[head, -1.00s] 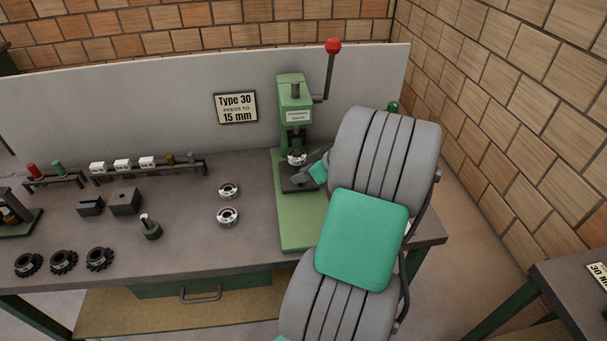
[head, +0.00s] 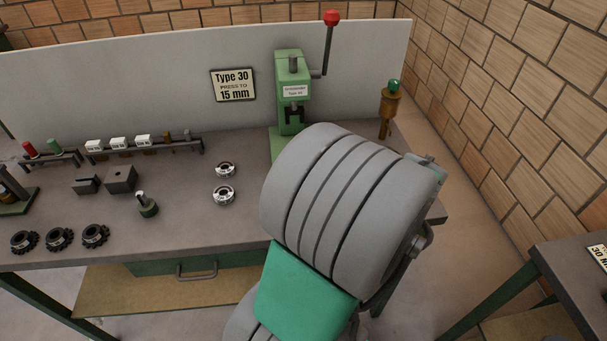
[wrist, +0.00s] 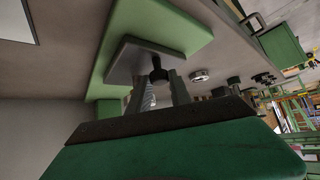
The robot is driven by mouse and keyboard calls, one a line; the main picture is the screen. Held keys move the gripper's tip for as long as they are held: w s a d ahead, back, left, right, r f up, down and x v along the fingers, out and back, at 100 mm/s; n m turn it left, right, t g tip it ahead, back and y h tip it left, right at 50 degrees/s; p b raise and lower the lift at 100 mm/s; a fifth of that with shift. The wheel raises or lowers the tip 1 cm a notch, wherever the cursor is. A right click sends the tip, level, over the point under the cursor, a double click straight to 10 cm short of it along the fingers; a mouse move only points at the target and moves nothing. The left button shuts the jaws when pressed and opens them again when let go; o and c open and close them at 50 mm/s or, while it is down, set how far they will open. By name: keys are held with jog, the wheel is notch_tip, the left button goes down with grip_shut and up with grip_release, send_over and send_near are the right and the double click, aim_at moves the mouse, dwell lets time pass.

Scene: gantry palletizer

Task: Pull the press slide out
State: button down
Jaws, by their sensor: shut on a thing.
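The green press (head: 292,85) stands at the back of the bench, with a red-knobbed lever (head: 331,20). My arm covers most of its base and the slide in the head view. In the wrist view, the slide (wrist: 130,52) is a grey plate over the green press base (wrist: 185,28), with a dark knob (wrist: 158,70) at its near end. My gripper (wrist: 160,82) has its two fingers on either side of this knob and is shut on it. How far the slide is out cannot be told.
Two metal rings (head: 224,195) lie left of my arm. Dark gears (head: 60,239), blocks (head: 121,179) and a small rack (head: 120,145) are further left. A brown post with a green top (head: 389,105) stands right of the press. A wall panel (head: 150,85) closes the back.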

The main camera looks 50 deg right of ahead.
jog(key=shift+s+a, duration=0.8)
jog(key=shift+s, duration=0.2)
jog(key=shift+a, duration=0.1)
jog(key=c, duration=1.2)
grip_release()
jog(key=shift+s, duration=0.2)
jog(key=shift+s+r, duration=0.25)
jog(key=shift+r, duration=0.05)
jog(key=v, duration=0.7)
